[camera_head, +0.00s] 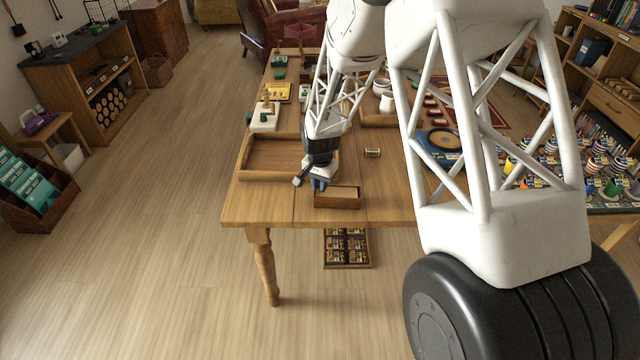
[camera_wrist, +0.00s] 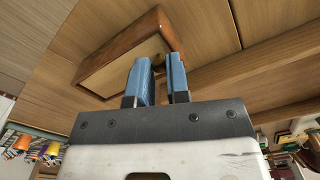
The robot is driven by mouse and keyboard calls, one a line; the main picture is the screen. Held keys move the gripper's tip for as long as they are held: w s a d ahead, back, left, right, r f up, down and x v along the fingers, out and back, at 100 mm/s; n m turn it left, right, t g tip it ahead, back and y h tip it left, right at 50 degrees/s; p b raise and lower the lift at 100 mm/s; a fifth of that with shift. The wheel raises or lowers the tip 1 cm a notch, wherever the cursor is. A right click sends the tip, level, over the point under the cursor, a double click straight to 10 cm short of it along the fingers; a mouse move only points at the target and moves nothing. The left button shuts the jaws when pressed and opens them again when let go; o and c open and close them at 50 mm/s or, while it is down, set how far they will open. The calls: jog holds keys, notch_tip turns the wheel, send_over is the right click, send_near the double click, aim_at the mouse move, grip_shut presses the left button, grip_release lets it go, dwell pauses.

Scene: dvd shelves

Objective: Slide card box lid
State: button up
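The card box (camera_head: 338,203) is a small brown wooden box near the front edge of the table. A pale lid panel (camera_head: 345,191) shows on its top, within the darker rim. In the wrist view the box (camera_wrist: 122,45) lies just beyond the fingers, with its pale lid (camera_wrist: 125,68) facing the camera. My gripper (camera_head: 319,184) is at the left end of the box. In the wrist view its two blue fingers (camera_wrist: 160,62) are a little apart, with a narrow gap between them, and overlap the box's edge. Whether they touch the lid is unclear.
An empty wooden tray (camera_head: 270,174) stands on the table left of my gripper. A small object (camera_head: 372,153) lies behind the box, and a blue round-topped item (camera_head: 440,141) is at the right. Bare tabletop (camera_head: 385,200) lies right of the box.

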jog(key=shift+d, duration=0.15)
grip_shut()
jog(key=shift+d, duration=0.35)
jog(key=o, duration=0.8)
grip_release()
jog(key=shift+c, duration=0.2)
jog(key=shift+r, duration=0.15)
notch_tip(320, 180, up, 8)
jog(key=shift+f, duration=0.2)
